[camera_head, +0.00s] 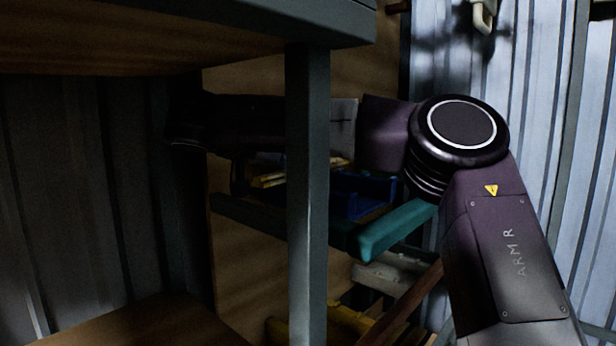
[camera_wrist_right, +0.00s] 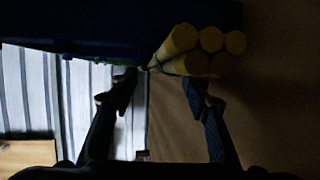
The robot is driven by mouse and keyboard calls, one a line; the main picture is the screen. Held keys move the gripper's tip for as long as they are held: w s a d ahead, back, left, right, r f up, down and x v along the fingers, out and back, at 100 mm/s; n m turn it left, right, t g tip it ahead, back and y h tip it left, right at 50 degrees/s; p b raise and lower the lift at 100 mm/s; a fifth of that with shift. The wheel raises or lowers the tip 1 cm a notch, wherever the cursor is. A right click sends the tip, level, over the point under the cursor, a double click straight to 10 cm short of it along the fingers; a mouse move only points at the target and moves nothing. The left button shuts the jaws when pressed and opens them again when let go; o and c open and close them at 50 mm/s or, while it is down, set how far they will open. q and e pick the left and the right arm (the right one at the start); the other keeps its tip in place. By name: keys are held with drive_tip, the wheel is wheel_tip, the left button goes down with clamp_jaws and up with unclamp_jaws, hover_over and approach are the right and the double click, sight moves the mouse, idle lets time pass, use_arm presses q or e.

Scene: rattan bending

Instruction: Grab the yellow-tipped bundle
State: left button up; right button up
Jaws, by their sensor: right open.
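The yellow-tipped bundle (camera_wrist_right: 203,52) shows in the right wrist view as several round rod ends packed together, top centre-right, just beyond my fingertips. My right gripper (camera_wrist_right: 161,88) is open, with one dark finger on each side and nothing visible between them. The bundle lies ahead of the right finger and the gap, apart from the fingers as far as I can tell. In the head view my right arm reaches left behind a grey post, and its gripper is lost in shadow. Pale yellow pieces (camera_head: 300,173) show below that arm; I cannot tell if they are the bundle.
The grey post (camera_head: 308,200) and shelf beam (camera_head: 262,14) stand close in front of my right arm. Below it are a teal bar (camera_head: 397,231), a blue holder (camera_head: 362,194) and a lower yellow piece (camera_head: 348,319). Corrugated wall (camera_head: 545,90) lies at right.

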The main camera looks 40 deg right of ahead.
drive_tip(key=shift+p+x, duration=0.35)
drive_tip(key=shift+x, duration=1.95)
clamp_jaws()
